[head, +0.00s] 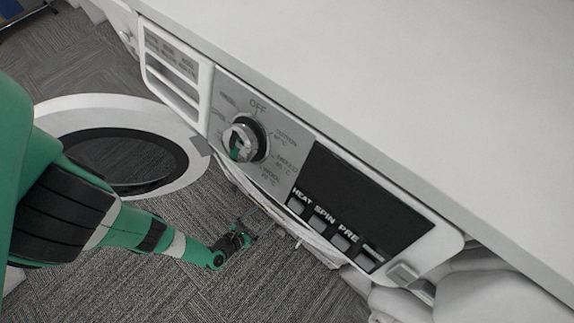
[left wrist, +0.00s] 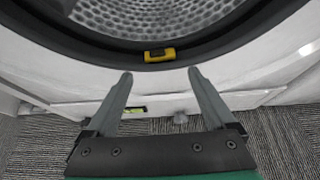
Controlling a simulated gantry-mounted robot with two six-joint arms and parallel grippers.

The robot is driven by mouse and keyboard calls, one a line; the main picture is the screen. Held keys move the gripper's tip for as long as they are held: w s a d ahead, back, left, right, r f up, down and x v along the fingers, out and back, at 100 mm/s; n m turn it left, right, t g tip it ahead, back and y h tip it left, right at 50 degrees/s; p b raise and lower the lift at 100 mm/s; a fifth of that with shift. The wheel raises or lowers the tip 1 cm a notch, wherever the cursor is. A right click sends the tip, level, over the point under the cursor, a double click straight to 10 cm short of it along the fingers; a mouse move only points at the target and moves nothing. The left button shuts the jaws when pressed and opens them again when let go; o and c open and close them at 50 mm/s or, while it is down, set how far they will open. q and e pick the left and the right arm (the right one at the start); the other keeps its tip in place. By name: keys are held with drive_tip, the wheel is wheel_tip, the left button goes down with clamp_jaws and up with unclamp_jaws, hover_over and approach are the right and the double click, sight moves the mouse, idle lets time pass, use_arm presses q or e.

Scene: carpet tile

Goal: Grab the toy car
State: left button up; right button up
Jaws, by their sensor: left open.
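The yellow toy car (left wrist: 160,55) shows in the left wrist view. It lies at the lower rim of the washing machine's drum opening, on the dark seal. My left gripper (left wrist: 158,76) is open there, its two grey fingers pointing at the opening with the car ahead of and between the tips, not touching it as far as I can see. In the head view my left gripper (head: 236,241) is small and low in front of the washing machine (head: 430,95). The car is hidden in the head view. My right gripper is not in view.
The round washing machine door (head: 75,108) stands open to the left of my left gripper. The perforated metal drum (left wrist: 150,15) lies behind the dark seal (left wrist: 100,52). The control panel (head: 365,195) overhangs the front. Grey carpet (head: 150,290) around the gripper is clear.

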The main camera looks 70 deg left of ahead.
use_arm(q)
drive_tip(key=b+x, duration=0.4)
drive_tip(key=x, duration=0.2)
drive_tip(key=shift+w, duration=0.2)
drive_tip(key=b+x, duration=0.3)
drive_tip(key=x, duration=0.2)
drive_tip(key=shift+s+a+f+b, duration=0.15)
drive_tip(key=shift+s+b, duration=0.05)
drive_tip(key=shift+b, duration=0.1)
drive_tip(key=shift+w+a, duration=0.1)
drive_tip(key=shift+w, duration=0.15)
